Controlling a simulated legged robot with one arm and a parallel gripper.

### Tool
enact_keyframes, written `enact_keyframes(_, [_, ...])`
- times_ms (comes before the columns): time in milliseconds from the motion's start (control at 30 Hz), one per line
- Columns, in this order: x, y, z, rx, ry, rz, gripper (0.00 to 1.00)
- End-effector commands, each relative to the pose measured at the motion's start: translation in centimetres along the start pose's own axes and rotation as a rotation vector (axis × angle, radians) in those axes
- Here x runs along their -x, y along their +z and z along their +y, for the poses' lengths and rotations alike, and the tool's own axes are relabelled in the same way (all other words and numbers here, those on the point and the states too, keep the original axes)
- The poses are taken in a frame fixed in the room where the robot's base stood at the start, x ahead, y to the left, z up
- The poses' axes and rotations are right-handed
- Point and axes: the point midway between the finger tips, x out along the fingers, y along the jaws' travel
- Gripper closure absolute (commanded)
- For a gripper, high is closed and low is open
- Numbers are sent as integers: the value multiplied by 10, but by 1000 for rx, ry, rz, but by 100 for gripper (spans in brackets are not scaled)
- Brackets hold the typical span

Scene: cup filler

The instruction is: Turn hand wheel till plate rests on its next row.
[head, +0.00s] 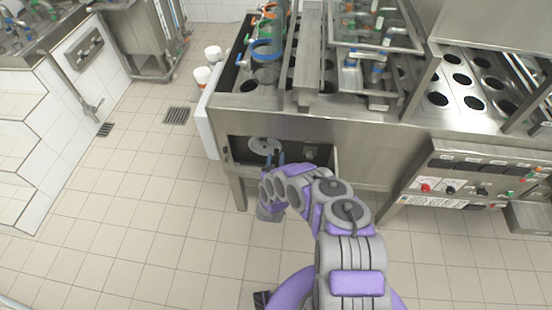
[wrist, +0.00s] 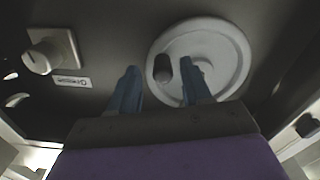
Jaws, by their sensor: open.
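The pale round hand wheel (head: 263,146) sits in the dark recess in the front of the steel machine. In the wrist view the hand wheel (wrist: 225,52) is a light disc with a dark grey handle knob (wrist: 162,68) near its rim. My gripper (head: 276,158) is in front of the recess. In the wrist view my gripper (wrist: 158,68) is open, its two blue fingers pointing at the wheel, with the knob appearing between the fingertips. Contact cannot be told. The right finger overlaps part of the wheel. I cannot tell which row the plate rests on.
A dial (wrist: 48,52) is beside the wheel in the recess. White cups (head: 203,76) stand at the machine's left end. A control panel (head: 468,178) with buttons is at the right.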

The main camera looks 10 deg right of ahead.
Motion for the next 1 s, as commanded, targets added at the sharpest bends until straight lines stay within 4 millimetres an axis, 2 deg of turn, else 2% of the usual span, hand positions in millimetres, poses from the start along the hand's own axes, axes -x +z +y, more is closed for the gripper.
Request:
enact_keyframes(133, [-8, 1, -1, 2, -1, -2, 52])
enact_keyframes(433, [-11, 0, -1, 2, -2, -1, 52])
enact_keyframes(900, [-11, 0, -1, 2, 0, -1, 96])
enact_keyframes(1000, [-11, 0, -1, 2, 0, -1, 100])
